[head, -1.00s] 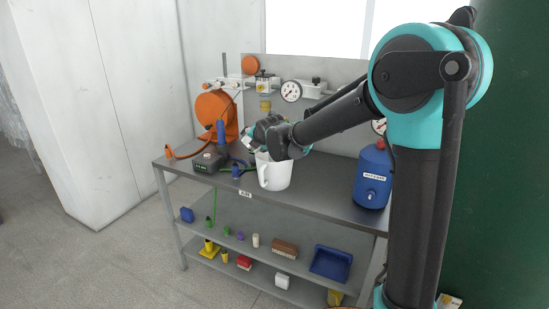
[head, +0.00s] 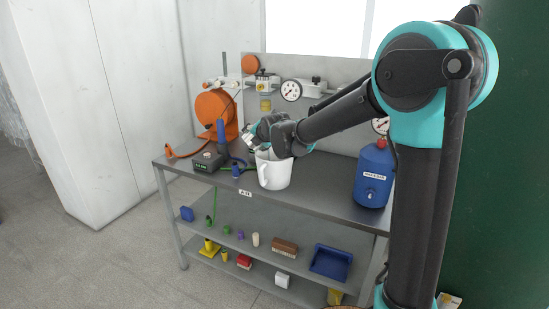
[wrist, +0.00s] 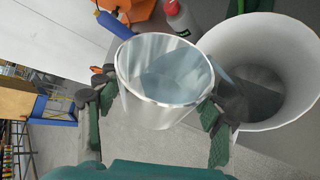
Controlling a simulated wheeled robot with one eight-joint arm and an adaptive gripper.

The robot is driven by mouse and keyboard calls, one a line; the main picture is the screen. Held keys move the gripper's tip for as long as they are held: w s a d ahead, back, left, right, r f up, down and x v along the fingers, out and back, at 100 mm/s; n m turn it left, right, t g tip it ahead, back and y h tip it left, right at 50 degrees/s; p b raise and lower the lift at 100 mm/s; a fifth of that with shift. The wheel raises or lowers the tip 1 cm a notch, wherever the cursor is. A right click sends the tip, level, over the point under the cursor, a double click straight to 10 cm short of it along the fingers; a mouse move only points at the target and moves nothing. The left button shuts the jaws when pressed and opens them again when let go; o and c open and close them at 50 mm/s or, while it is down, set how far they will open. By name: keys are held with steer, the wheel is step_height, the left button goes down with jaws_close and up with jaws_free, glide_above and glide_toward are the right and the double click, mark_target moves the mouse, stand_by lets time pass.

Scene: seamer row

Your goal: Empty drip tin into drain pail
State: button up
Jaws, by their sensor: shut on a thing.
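The drip tin (wrist: 163,108) is a shiny round metal cup in the wrist view, with a pale bluish inside that may be liquid. My gripper (wrist: 160,98) is shut on it, with a finger on either side of its wall. In the head view my gripper (head: 262,133) is above the bench, at the white pail's rim; the tin is hard to make out there. The white drain pail (head: 273,174) stands upright on the bench with its handle toward the front. In the wrist view the pail (wrist: 298,55) is open, close beside the tin on the right.
The steel bench (head: 325,200) holds a blue jug (head: 373,178) at right. Gauges (head: 291,91) line the back. Bench between pail and jug is clear.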

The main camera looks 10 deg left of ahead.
steer(key=shift+r+m, duration=0.25)
steer(key=shift+m, duration=0.05)
stand_by(0.6)
steer(key=shift+w+d+f+m+g+y+p, duration=0.1)
steer(key=shift+d+f+m+g+y+p, duration=0.15)
steer(key=shift+f+m+y+p, duration=0.4)
stand_by(0.8)
steer(key=shift+d+r+m+y, duration=0.1)
steer(key=shift+r+m+y, duration=0.25)
steer(key=shift+r+y, duration=0.25)
stand_by(0.7)
steer(key=shift+w+d+f+m+g+y+p, duration=0.2)
steer(key=shift+w+d+f+m+y, duration=0.1)
steer(key=shift+d, duration=0.15)
steer(key=shift+w+d+f+m+g+y+p, duration=0.15)
steer(key=shift+w+d+m+y, duration=0.1)
steer(key=shift+d, duration=0.2)
stand_by(0.5)
steer(key=shift+d+r+m+y, duration=0.25)
steer(key=shift+m+y, duration=0.15)
steer(key=shift+m, duration=0.05)
stand_by(0.8)
